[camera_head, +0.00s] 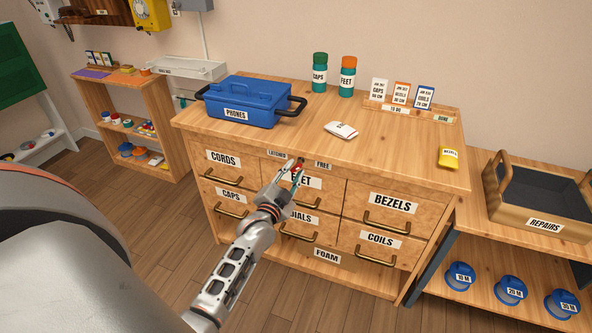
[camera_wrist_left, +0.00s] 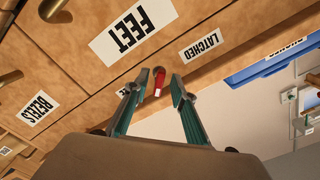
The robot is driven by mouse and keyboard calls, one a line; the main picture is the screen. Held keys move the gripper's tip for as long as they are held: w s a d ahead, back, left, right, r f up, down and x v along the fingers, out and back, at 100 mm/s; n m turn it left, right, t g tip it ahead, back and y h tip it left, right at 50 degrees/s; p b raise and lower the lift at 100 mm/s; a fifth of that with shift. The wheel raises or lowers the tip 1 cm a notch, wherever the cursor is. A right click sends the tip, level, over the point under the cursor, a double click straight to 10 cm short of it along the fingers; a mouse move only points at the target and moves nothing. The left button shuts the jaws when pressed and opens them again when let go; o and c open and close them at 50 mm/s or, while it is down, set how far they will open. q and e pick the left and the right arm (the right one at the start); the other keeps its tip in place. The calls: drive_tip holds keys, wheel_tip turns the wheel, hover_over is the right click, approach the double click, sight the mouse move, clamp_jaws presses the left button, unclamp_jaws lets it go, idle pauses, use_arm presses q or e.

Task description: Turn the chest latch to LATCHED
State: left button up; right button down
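The chest latch is a small red lever, seen in the left wrist view (camera_wrist_left: 158,80) on the chest's top front rail, between the LATCHED label (camera_wrist_left: 201,45) and the partly hidden FREE label (camera_wrist_left: 122,92). In the head view the LATCHED label (camera_head: 277,154) is left and the FREE label (camera_head: 323,165) right; the lever is mostly hidden by my gripper. My left gripper (camera_head: 294,172) is at the latch. In the wrist view its fingers (camera_wrist_left: 160,79) are apart, one on each side of the lever, with gaps showing. Which label the lever points at is unclear. My right gripper is out of view.
The chest (camera_head: 385,160) has several labelled drawers with protruding handles below the latch. On its top are a blue PHONES box (camera_head: 245,100), two bottles, a white pouch (camera_head: 341,130) and a yellow item (camera_head: 448,158). A REPAIRS crate (camera_head: 540,200) stands at right.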

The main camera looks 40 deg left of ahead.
use_arm(q)
drive_tip(key=shift+w+a, duration=0.1)
drive_tip(key=shift+w, duration=0.4)
drive_tip(key=shift+w+a, duration=0.1)
drive_tip(key=shift+w, duration=0.25)
drive_tip(key=shift+c, duration=0.4)
drive_tip(key=c, duration=0.6)
clamp_jaws()
